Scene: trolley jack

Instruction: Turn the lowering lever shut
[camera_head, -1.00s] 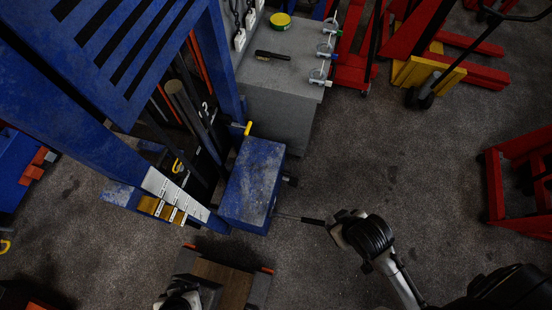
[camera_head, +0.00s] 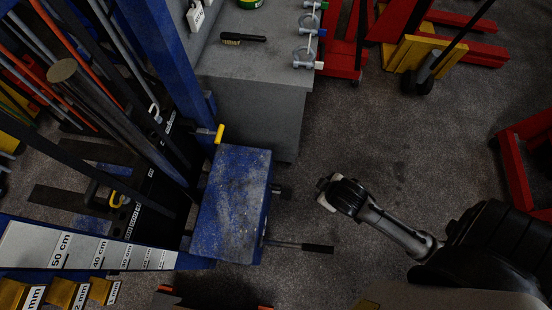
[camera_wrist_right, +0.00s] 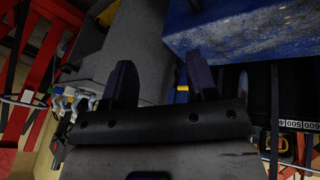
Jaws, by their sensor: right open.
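A blue, scuffed box-shaped unit (camera_head: 232,205) stands at the centre of the head view. A short lever with a yellow end (camera_head: 219,133) sticks out at its upper left corner. A thin rod with a black grip (camera_head: 318,248) sticks out to the right from its lower end. I cannot tell for sure which is the lowering lever. My right gripper (camera_head: 323,196) is right of the box, apart from it and above the black grip in the picture. In the right wrist view its fingers (camera_wrist_right: 160,85) are spread and empty, with the box (camera_wrist_right: 250,30) beyond. My left gripper is out of view.
A grey block-like bench (camera_head: 245,105) stands behind the box, with a brush (camera_head: 243,38) and several shackles (camera_head: 306,50) on top. Blue frame and long bars crowd the left. Red and yellow equipment (camera_head: 415,55) stands at the back right. The floor right of the box is clear.

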